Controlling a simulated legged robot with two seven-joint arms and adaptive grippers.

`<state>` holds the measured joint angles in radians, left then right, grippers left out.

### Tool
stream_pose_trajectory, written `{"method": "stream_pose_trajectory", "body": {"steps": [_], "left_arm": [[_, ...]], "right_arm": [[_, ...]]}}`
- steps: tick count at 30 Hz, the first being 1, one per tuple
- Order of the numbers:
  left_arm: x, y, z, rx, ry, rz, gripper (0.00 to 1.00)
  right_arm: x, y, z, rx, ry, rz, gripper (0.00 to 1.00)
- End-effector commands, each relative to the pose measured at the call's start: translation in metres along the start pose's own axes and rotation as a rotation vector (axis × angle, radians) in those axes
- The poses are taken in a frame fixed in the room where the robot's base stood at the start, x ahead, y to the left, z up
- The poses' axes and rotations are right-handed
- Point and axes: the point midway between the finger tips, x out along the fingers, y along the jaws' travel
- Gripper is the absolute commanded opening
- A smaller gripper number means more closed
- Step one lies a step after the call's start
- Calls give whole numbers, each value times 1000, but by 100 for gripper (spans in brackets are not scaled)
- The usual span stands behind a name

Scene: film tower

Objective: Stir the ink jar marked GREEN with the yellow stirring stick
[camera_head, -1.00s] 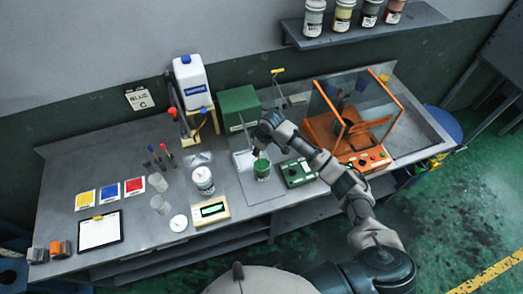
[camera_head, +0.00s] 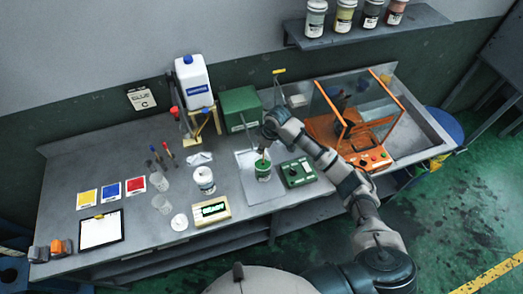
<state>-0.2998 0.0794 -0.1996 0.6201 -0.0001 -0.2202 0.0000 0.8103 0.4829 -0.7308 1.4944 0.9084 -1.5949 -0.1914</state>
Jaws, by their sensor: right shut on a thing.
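The jar with a green band and green contents (camera_head: 263,172) stands upright on a light grey sheet in the middle of the bench; its marking is too small to read. My right gripper (camera_head: 265,146) is just above the jar, shut on the yellow stirring stick (camera_head: 263,156). Only a short piece of the stick shows, running down into the jar's mouth; its lower end is hidden in the jar. The fingers are small and partly hidden by my wrist. My left gripper is not in view.
A green control box (camera_head: 298,172) sits close right of the jar, beside my forearm. A white tub (camera_head: 204,180) and a display device (camera_head: 211,210) stand to the left. A green box (camera_head: 240,108) is behind; an orange-framed clear enclosure (camera_head: 345,140) is to the right.

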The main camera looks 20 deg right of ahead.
Motion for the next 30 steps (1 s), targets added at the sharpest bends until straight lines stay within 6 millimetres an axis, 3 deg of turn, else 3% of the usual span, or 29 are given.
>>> {"method": "stream_pose_trajectory", "body": {"steps": [21,30], "left_arm": [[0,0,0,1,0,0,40],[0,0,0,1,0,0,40]], "right_arm": [[-61,1,-16,0,1,0,0],[-66,1,-17,0,-1,-1,0]]}}
